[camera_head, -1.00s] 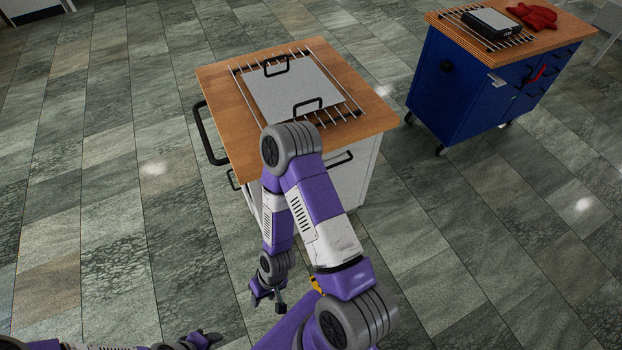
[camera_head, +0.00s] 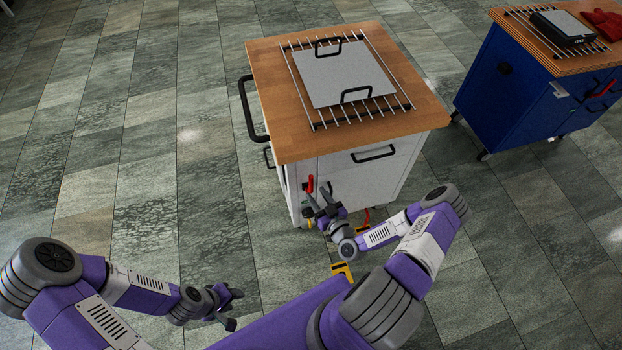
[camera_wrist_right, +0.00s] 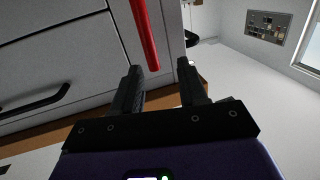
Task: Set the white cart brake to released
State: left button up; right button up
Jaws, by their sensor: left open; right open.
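The white cart (camera_head: 385,175) has a wooden top and stands ahead of me. A red lever (camera_head: 310,184) sits upright on its front near the left corner. In the right wrist view the red lever (camera_wrist_right: 146,35) runs down from the top edge, and its lower end lies just beyond the fingertips. My right gripper (camera_head: 317,196) is open at the lever; in the wrist view its open fingers (camera_wrist_right: 160,68) are apart with nothing clearly between them. I cannot tell whether a finger touches the lever. My left gripper (camera_head: 234,306) is open and empty, low over the floor to the left.
A grey plate with black handles (camera_head: 345,75) lies on a wire rack on the cart top. A black side handle (camera_head: 250,110) sticks out left. A blue cart (camera_head: 520,95) stands to the right. The tiled floor on the left is clear.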

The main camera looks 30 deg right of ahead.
aim_at(312, 181)
jog(key=shift+h, duration=0.3)
jog(key=w, duration=0.2)
jog(key=w+d+b, duration=0.1)
jog(key=w, duration=0.4)
jog(key=shift+w+d+r, duration=0.15)
jog(key=shift+r, duration=0.05)
grip_shut()
